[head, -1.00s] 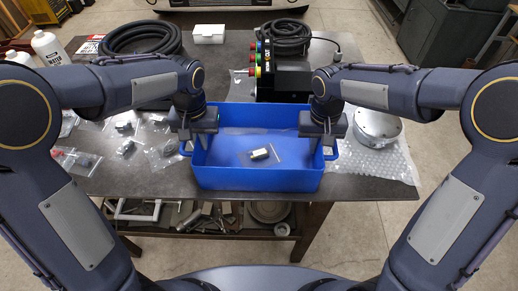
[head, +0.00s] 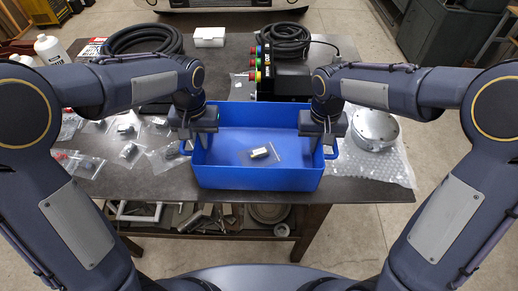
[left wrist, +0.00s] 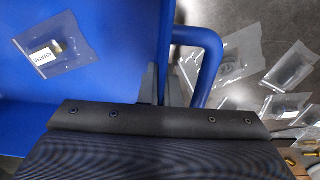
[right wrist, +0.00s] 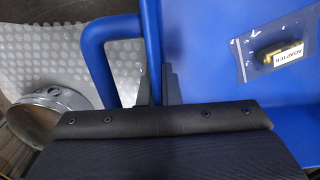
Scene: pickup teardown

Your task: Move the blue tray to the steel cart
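The blue tray (head: 262,179) is in front of me at the table's near edge, level, with a bagged adapter (head: 260,154) lying on its floor. My left gripper (left wrist: 162,88) is shut on the tray's left wall, one finger inside and one between wall and handle (left wrist: 209,60). My right gripper (right wrist: 157,88) is shut on the right wall in the same way, beside the right handle (right wrist: 92,60). The tray seems slightly off the tabletop; the gap beneath it is hidden. The steel cart cannot be made out for certain.
A round metal part (head: 375,129) on bubble wrap (head: 395,165) lies close right of the tray. Small bagged parts (head: 128,152) lie to its left. A dark cabinet (head: 440,40) stands back right.

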